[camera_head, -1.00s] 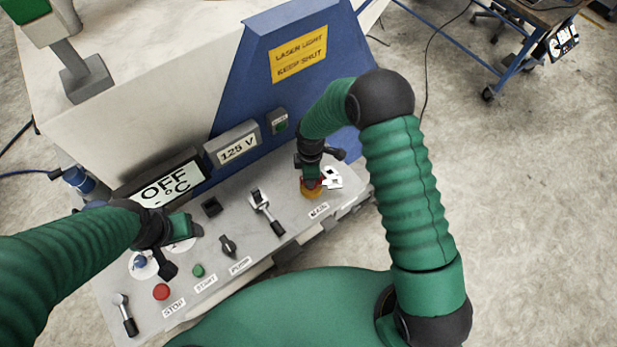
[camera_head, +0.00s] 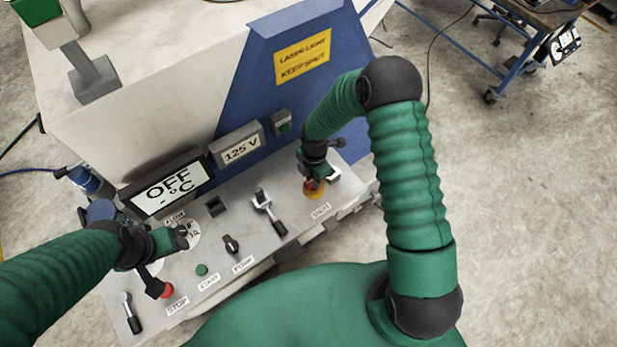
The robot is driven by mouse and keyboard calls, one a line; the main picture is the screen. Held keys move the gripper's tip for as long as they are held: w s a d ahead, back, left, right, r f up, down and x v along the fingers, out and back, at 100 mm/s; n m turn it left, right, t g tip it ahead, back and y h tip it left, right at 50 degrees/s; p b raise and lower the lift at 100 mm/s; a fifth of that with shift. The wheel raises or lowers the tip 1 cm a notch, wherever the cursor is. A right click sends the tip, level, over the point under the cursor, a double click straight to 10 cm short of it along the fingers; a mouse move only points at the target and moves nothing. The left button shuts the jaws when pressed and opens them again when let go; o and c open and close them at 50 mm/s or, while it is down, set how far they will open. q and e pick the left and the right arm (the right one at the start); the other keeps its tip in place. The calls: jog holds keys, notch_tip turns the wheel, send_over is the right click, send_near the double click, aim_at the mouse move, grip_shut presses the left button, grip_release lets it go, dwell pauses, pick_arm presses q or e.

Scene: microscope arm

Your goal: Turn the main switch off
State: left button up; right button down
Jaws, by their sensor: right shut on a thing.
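The main switch (camera_head: 315,192), a red knob on a yellow base, sits at the right end of the grey control panel (camera_head: 292,205). A label lies just in front of it. My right gripper (camera_head: 316,181) comes down from above and is shut on the red knob, hiding most of it. My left gripper (camera_head: 172,262) is over the left part of the panel, by a white round dial (camera_head: 190,236) labelled FLOW. Its fingers are small and partly hidden, so I cannot tell if they are open.
A display (camera_head: 170,189) reads OFF °C and another (camera_head: 238,150) reads 125 V. The red stop button (camera_head: 167,290), green start button (camera_head: 201,270), black pump knob (camera_head: 231,244) and two levers (camera_head: 268,211) (camera_head: 131,313) stand on the panel. A blue housing (camera_head: 300,95) rises behind.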

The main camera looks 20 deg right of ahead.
jog(key=shift+w+d+r, duration=0.1)
jog(key=shift+d, duration=0.15)
jog(key=c, duration=1.5)
grip_release()
jog(key=shift+o, duration=1.1)
pick_arm(q)
jog(key=shift+d+r, duration=0.1)
jog(key=shift+d, duration=0.3)
pick_arm(e)
jog(key=shift+d, duration=0.15)
pick_arm(q)
notch_tip(320, 180, down, 2)
jog(key=shift+a+f+b, duration=0.15)
jog(key=shift+f+b, duration=0.1)
jog(key=shift+b, duration=1)
pick_arm(e)
notch_tip(320, 180, up, 16)
jog(key=shift+r, duration=0.25)
jog(key=shift+w, duration=0.1)
